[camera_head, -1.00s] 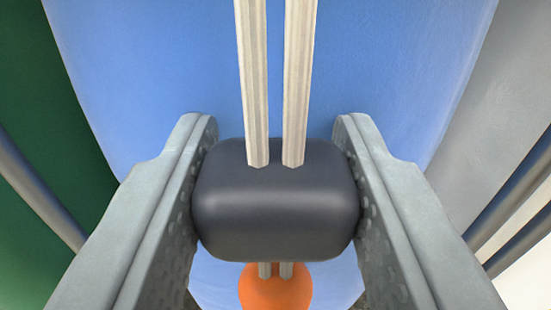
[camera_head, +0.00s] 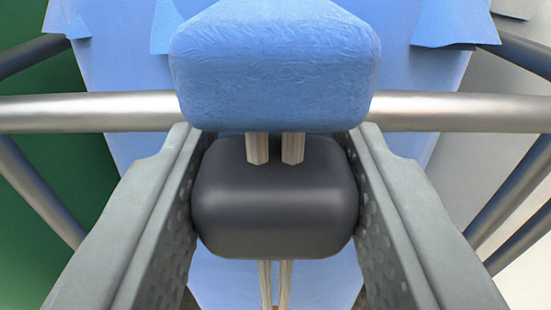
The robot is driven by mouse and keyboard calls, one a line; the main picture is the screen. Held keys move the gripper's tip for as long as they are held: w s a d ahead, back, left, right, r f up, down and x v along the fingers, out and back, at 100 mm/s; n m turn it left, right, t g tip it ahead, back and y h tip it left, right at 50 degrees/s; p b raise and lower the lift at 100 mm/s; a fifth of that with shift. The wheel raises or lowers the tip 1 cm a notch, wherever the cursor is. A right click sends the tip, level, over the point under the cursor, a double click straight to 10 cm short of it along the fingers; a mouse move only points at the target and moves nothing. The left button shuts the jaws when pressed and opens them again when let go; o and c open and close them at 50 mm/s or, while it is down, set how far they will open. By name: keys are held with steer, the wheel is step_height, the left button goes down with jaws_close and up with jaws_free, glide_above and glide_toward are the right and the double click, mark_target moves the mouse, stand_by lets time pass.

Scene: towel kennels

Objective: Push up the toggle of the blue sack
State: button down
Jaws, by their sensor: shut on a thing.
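The dark grey toggle (camera_head: 275,205) sits between the two fingers of my gripper (camera_head: 275,200), which is shut on it with a finger against each side. Two pale cords (camera_head: 275,148) run through the toggle. Above it, a short length of cord shows below a crinkled blue bunch (camera_head: 275,70) of the sack. Below the toggle the cords (camera_head: 275,282) hang down in front of the blue sack (camera_head: 115,100). The sack's body spreads behind my gripper, and its lower part is mostly hidden by the fingers and toggle.
A horizontal metal rail (camera_head: 85,112) crosses behind the blue bunch and in front of the sack. Slanted metal bars (camera_head: 35,185) stand at both sides. A green surface (camera_head: 40,230) is at the left and a pale grey one (camera_head: 480,150) at the right.

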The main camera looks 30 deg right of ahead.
steer(key=shift+r, duration=0.25)
steer(key=c, duration=0.9)
jaws_free()
steer(key=v, duration=1.7)
steer(key=shift+s+a, duration=0.15)
steer(key=shift+a, duration=0.05)
